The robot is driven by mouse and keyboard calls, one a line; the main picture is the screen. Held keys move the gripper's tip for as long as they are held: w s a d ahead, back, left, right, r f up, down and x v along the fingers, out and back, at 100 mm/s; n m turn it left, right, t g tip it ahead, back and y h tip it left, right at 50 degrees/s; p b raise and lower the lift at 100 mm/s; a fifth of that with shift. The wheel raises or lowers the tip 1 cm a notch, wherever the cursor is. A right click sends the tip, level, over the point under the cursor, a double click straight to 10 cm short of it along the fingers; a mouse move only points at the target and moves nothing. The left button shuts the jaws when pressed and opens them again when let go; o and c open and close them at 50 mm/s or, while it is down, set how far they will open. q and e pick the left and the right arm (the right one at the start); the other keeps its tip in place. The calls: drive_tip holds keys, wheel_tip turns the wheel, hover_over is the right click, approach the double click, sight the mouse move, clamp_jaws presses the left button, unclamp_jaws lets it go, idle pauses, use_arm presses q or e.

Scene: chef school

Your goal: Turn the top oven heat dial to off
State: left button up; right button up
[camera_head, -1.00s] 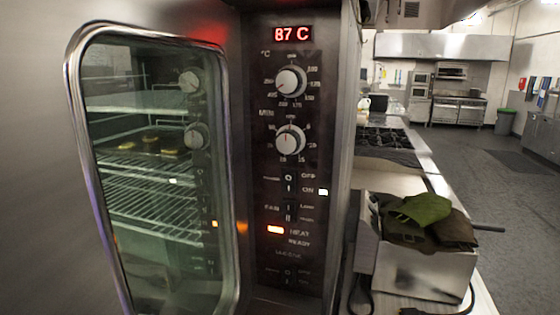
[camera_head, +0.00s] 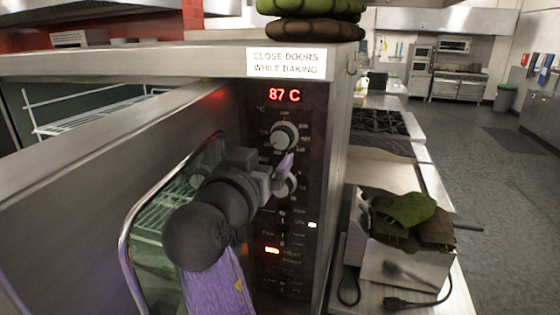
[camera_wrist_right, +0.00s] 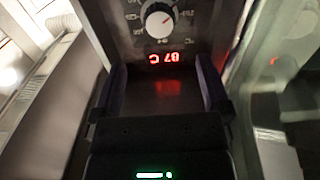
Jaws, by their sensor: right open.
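The top oven heat dial (camera_head: 284,135) is a white round knob on the dark control panel, under the red "87 C" display (camera_head: 285,95). It also shows upside down in the right wrist view (camera_wrist_right: 158,20), ahead of the fingers. My right gripper (camera_head: 284,172) is just below the top dial in the head view and partly hides the lower dial (camera_head: 290,185). In the right wrist view my right gripper (camera_wrist_right: 161,88) is open, with nothing between its fingers, and apart from the dial. My left gripper is not in view.
The oven door (camera_head: 70,180) stands open on the left, its glass beside my right arm. A sign (camera_head: 286,64) is on the oven top edge, with green and brown mitts (camera_head: 310,12) above it. A steel box with more mitts (camera_head: 405,215) and a cable (camera_head: 415,301) lie right.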

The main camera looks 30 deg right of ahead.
sight(280, 140)
drive_tip(key=p+x, duration=0.3)
drive_tip(key=x, duration=0.6)
drive_tip(key=shift+s+r+p, duration=0.1)
drive_tip(key=shift+r+p, duration=0.1)
drive_tip(key=shift+p, duration=0.15)
drive_tip(key=shift+w+d+f, duration=0.2)
drive_tip(key=shift+w+d, duration=0.15)
drive_tip(key=c, duration=1)
drive_tip(key=shift+c, duration=0.2)
